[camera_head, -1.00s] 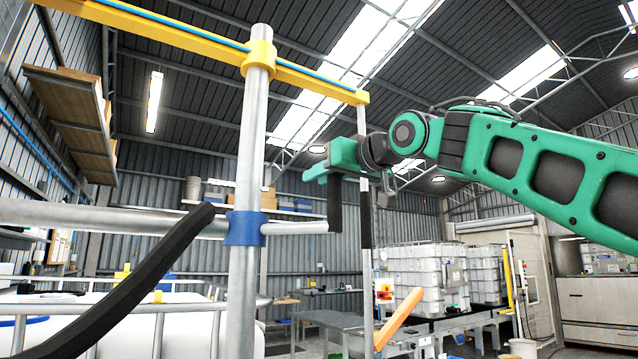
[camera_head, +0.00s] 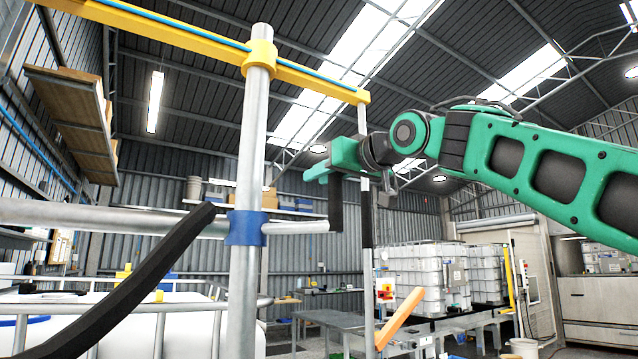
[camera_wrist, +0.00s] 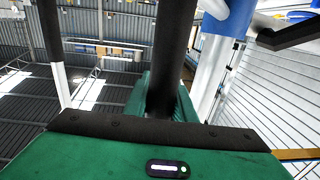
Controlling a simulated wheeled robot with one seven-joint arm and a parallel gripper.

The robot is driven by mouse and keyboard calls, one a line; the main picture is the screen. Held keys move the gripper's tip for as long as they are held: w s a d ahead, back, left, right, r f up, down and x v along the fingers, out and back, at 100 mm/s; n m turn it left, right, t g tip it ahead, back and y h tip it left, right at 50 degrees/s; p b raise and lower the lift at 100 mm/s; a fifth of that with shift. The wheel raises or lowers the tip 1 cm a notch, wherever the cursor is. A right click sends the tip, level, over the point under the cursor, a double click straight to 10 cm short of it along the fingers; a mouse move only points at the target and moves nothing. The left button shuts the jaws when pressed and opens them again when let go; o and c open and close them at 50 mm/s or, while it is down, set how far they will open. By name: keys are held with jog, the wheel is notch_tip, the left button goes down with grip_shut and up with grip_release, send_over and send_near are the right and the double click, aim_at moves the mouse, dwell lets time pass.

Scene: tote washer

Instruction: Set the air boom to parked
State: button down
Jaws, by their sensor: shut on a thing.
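The air boom seems to be the yellow beam (camera_head: 160,28) with a blue hose along it, at the top of the head view. It crosses a grey post (camera_head: 248,150) at a yellow collar. Lower down, a blue collar (camera_head: 246,228) carries a short grey pipe (camera_head: 297,227) pointing right. A black upright grip (camera_head: 335,207) stands at the pipe's end. My gripper (camera_head: 334,173) is shut on the top of this grip, which also shows in the wrist view (camera_wrist: 173,50). The jaws partly hide it.
A thin rod (camera_head: 366,290) with a black sleeve hangs from the beam's right end, close beside my gripper. A black curved bar (camera_head: 115,280) crosses the lower left. White caged tanks (camera_head: 412,278) and a grey table (camera_head: 340,322) stand behind. Open air lies above my gripper.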

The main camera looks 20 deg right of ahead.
jog(key=shift+a+r, duration=0.1)
jog(key=shift+a, duration=0.3)
jog(key=c, duration=1.8)
grip_release()
jog(key=o, duration=0.3)
jog(key=shift+a, duration=0.15)
jog(key=v, duration=1)
jog(key=shift+s+d, duration=0.25)
jog(key=shift+d, duration=0.15)
